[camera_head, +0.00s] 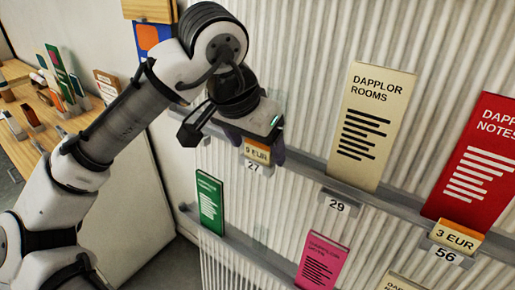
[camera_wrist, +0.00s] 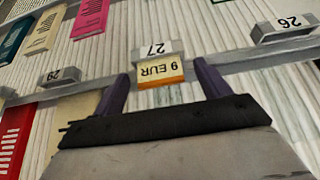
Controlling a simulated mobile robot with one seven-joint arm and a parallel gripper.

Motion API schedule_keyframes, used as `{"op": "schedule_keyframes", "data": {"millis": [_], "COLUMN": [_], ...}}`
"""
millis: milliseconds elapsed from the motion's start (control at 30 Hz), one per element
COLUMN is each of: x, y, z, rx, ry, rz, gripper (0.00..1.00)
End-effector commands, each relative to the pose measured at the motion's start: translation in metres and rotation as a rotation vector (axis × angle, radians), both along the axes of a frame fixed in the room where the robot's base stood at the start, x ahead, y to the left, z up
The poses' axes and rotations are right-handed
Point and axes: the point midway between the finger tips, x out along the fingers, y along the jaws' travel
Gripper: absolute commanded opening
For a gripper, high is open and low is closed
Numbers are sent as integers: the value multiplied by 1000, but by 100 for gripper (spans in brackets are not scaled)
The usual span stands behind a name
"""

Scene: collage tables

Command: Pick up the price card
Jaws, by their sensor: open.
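A price card (camera_wrist: 160,73) reading 9 EUR, white with an orange band, sits at the rail's holder marked 27 (camera_wrist: 154,49). It also shows in the head view (camera_head: 257,153), just below my wrist. My gripper (camera_wrist: 161,79) is open, with one purple finger on each side of the card. A gap shows on each side in the wrist view; I cannot tell how deep the fingers reach past the card. Another price card (camera_head: 458,236), reading 3 EUR, sits above the label 56 at the right.
Tall leaflets stand along the ribbed wall rails: a cream one (camera_head: 372,125), a red one (camera_head: 484,165), a green one (camera_head: 210,202) and a pink one (camera_head: 322,262). An empty-looking holder marked 26 (camera_wrist: 287,28) is nearby. A wooden table (camera_head: 30,150) with small items stands left.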

Motion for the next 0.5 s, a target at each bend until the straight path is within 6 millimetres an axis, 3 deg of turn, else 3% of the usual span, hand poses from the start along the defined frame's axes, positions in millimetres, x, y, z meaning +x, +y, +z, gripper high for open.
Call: {"op": "schedule_keyframes", "data": {"millis": [233, 500], "x": [1, 1], "y": [0, -1], "z": [-3, -2], "rx": [0, 0], "ry": [0, 0], "rz": [0, 0], "gripper": [75, 40]}}
